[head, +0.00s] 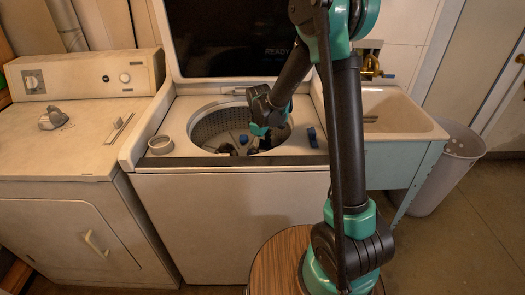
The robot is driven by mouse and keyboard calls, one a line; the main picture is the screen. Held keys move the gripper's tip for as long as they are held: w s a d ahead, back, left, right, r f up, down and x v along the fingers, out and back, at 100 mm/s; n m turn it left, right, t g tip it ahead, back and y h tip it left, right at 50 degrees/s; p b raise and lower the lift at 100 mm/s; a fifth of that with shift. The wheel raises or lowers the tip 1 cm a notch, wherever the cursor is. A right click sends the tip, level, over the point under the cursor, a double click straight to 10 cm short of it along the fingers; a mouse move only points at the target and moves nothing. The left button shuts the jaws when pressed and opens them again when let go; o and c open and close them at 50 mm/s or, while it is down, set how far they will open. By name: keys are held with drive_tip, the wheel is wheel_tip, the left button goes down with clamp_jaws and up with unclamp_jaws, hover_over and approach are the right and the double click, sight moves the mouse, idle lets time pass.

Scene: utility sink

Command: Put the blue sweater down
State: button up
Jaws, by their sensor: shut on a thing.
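My gripper (261,143) is inside the open tub of the top-loading washer, its fingers pointing down and partly hidden by the wrist and the tub's front rim. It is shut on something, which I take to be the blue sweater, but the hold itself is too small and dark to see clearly. A small blue patch (243,139) shows just left of the fingers in the tub, and I cannot tell whether it is part of the held sweater. The washer tub (212,124) has a perforated metal wall.
Another blue item (312,137) lies on the washer's top, right of the opening. A light ring-shaped item (160,144) sits on its left corner. The dryer (85,125) at left bears a grey crumpled item (53,119). A utility sink (405,122) and bin (452,165) stand right.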

sight(261, 153)
drive_tip(key=shift+f, duration=0.35)
drive_tip(key=shift+f, duration=0.1)
drive_tip(key=o, duration=1.8)
drive_tip(key=shift+o, duration=0.2)
wheel_tip(261, 153, up, 12)
drive_tip(key=s, duration=0.1)
drive_tip(key=shift+a, duration=0.3)
